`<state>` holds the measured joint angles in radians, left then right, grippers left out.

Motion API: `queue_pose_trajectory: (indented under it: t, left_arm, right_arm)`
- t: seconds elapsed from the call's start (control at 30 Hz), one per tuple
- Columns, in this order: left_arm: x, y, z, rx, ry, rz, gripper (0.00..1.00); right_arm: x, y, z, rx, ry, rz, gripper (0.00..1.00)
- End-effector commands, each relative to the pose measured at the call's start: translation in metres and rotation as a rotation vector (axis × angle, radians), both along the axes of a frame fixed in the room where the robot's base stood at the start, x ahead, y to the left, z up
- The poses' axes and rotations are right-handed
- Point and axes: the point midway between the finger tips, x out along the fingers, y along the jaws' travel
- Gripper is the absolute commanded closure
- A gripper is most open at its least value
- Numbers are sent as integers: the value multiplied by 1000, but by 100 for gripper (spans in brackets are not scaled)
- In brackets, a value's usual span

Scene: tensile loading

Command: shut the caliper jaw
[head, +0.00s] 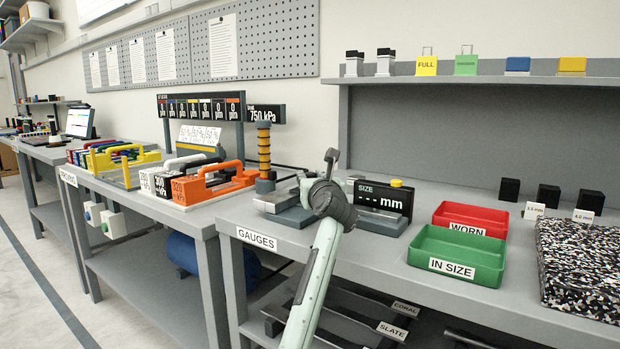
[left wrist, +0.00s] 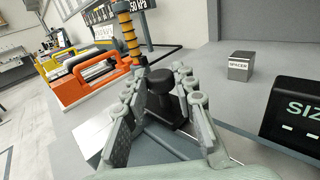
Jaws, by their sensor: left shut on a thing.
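The size gauge has a black display (head: 383,199) reading "SIZE --- mm"; part of it shows at the right of the left wrist view (left wrist: 297,120). Its grey base (head: 293,216) lies on the bench, with a pale metal plate (head: 277,202) at its left end. My left gripper (left wrist: 162,80) is over this base, its two ribbed fingers around a black upright knob (left wrist: 160,97) and shut on it. In the head view my left gripper (head: 308,190) and wrist hide the knob and much of the base. The jaw gap cannot be made out. My right gripper is not in view.
A grey spacer block (left wrist: 240,67) stands behind the gauge. A red tray (head: 470,219) and green tray (head: 457,255) are to the right. Some bare bench lies before the gauge.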

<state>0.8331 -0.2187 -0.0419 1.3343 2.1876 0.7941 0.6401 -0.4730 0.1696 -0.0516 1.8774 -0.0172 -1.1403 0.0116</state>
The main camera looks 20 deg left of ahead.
Motion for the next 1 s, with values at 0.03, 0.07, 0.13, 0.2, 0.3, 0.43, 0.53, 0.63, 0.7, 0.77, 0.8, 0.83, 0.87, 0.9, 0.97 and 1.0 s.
queue_pose_trajectory:
  t: [0.03,0.07,0.13,0.2,0.3,0.43,0.53,0.63,0.7,0.77,0.8,0.83,0.87,0.9,0.97,1.0]
  left_arm:
    - [0,5,2,2,-2,7,97]
    - [0,5,2,2,-2,8,97]
    - [0,5,2,3,-2,8,70]
    - [0,5,2,3,-2,8,64]
    - [0,5,1,2,-1,7,64]
    - [0,4,1,2,-1,5,64]
    - [0,3,1,2,-1,4,64]
    - [-1,2,1,2,-1,3,64]
    - [-5,-1,1,1,-2,2,64]
    - [-11,-4,0,0,-1,1,64]
    - [-16,-7,0,0,-2,1,64]
    - [-21,-9,1,-1,-4,1,64]
    - [-27,-11,0,0,-1,1,64]
    - [-35,-15,0,-2,-2,1,64]
    - [-47,-21,0,-1,-2,2,64]
    - [-55,-24,0,-3,-1,2,64]
  right_arm:
    - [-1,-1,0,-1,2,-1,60]
    - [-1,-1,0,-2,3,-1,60]
    - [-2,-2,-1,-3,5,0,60]
    - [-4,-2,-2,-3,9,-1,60]
    - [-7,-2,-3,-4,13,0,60]
    - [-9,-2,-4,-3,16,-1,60]
    - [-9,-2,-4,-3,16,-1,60]
    - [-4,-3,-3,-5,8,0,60]
    - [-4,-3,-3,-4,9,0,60]
    - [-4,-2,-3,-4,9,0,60]
    - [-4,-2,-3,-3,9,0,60]
    - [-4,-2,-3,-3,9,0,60]
    - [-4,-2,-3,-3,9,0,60]
    - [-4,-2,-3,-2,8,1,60]
    - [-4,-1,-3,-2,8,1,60]
    - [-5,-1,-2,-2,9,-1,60]
